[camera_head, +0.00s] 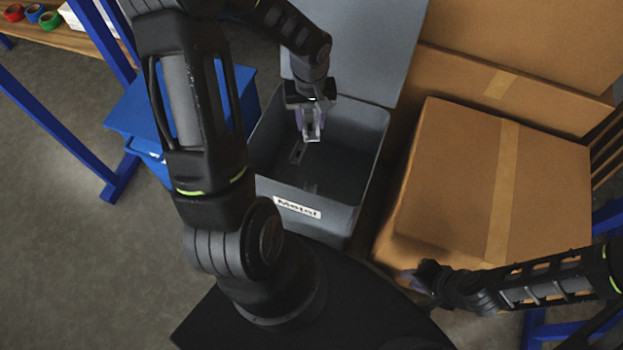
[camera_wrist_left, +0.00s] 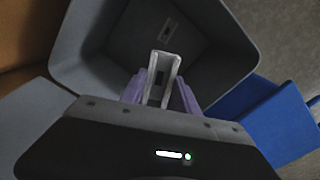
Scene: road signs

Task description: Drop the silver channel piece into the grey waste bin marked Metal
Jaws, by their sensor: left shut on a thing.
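The silver channel piece (camera_wrist_left: 163,72) is a U-shaped metal part held between the purple fingers of my left gripper (camera_head: 310,122). In the head view the piece (camera_head: 312,131) points down over the opening of the grey waste bin (camera_head: 298,208), whose front carries a white "Metal" label. The left wrist view looks down into the bin (camera_wrist_left: 80,62) past the piece.
Large cardboard boxes (camera_head: 490,180) stand right of the bin. A blue container (camera_head: 135,110) stands to its left beside blue rack posts. The bin's grey lid (camera_head: 365,45) stands open behind it. Tape rolls (camera_head: 32,13) lie on a shelf at the upper left.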

